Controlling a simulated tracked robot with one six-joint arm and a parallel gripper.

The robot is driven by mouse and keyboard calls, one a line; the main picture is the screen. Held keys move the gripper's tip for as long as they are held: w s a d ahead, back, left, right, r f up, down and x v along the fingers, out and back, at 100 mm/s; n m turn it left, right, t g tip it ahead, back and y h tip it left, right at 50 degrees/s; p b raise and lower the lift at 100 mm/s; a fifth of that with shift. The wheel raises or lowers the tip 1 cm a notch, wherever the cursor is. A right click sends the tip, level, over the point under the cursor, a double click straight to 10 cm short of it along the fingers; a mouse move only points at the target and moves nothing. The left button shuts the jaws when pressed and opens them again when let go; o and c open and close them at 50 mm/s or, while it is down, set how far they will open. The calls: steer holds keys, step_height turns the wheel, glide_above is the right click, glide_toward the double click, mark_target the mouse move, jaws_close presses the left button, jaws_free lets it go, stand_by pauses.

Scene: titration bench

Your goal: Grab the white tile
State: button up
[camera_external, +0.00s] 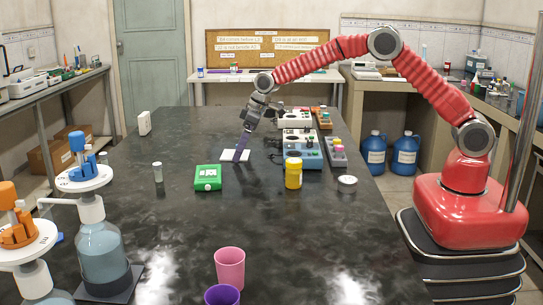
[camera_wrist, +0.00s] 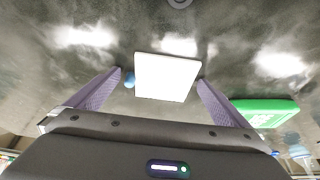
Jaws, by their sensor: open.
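The white tile (camera_external: 229,156) lies flat on the dark bench top, left of the stirrers, with part of it hidden behind my gripper in the external view. In the wrist view the white tile (camera_wrist: 167,77) shows between the tips of my two purple fingers. My gripper (camera_external: 241,156) reaches down over the tile. My gripper (camera_wrist: 160,82) is open, with one finger on each side of the tile and a gap to it on both sides. I cannot tell how high the fingertips are above the bench.
A green box (camera_external: 207,178) sits close to the tile, at its front left. A yellow-capped bottle (camera_external: 293,173) and stirrer units (camera_external: 302,149) stand to the right. A small vial (camera_external: 158,172) stands to the left. Pink (camera_external: 230,268) and purple (camera_external: 222,295) cups stand in front.

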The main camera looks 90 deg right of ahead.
steer(key=shift+c, duration=0.5)
steer(key=c, duration=0.9)
steer(key=shift+r, duration=0.1)
step_height(320, 180, up, 10)
stand_by(0.3)
